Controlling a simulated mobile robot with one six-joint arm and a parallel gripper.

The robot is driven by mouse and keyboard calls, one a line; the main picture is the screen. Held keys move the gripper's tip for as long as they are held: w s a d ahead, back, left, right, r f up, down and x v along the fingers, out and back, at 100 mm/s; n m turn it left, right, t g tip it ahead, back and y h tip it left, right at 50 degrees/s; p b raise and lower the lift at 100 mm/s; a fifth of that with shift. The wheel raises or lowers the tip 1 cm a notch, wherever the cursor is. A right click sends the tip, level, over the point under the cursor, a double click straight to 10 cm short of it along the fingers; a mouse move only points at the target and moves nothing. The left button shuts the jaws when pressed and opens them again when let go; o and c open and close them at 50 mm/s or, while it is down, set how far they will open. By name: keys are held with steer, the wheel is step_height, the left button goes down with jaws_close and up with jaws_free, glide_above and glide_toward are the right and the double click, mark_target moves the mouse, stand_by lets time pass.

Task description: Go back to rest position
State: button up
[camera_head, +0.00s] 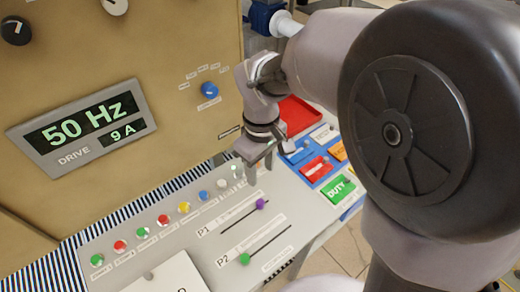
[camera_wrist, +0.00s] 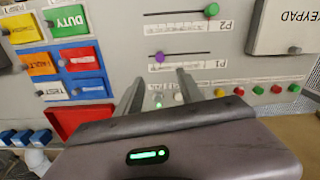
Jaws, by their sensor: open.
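My gripper (camera_head: 258,166) is above the back part of the grey control panel (camera_head: 140,225), pointing down, open and holding nothing. In the wrist view its two fingers (camera_wrist: 161,85) stand apart, with panel buttons and the purple P1 slider knob (camera_wrist: 178,98) beyond them. In the head view the P1 knob (camera_head: 261,204) is in front of the gripper. The green P2 slider knob (camera_head: 244,259) is nearer the panel's front. I cannot tell whether the fingertips touch the panel.
A row of coloured buttons (camera_head: 163,221) runs along the panel. A red tray (camera_head: 298,115) and coloured labelled tiles (camera_head: 315,168) lie right of my gripper. A tan cabinet with a "50 Hz" display (camera_head: 88,124) and a blue knob (camera_head: 209,89) rises behind. The keypad cover (camera_head: 165,278) is at the front.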

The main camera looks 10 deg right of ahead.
step_height(320, 180, up, 2)
steer(key=shift+r, duration=0.1)
stand_by(0.4)
steer(key=s+d+m+t+y+b, duration=0.1)
steer(key=s+d+m+t+b, duration=0.1)
steer(key=s+m, duration=0.4)
steer(key=s+d+r+m+t+y+b, duration=0.1)
steer(key=s+d+m+t+b, duration=0.2)
steer(key=s+m+b, duration=0.2)
steer(key=s+m, duration=0.1)
steer(key=s, duration=0.1)
steer(key=shift+s+d+t+b, duration=0.2)
steer(key=shift+s+t+b, duration=0.1)
steer(key=shift+s+t, duration=0.1)
steer(key=shift+r, duration=0.1)
stand_by(2.0)
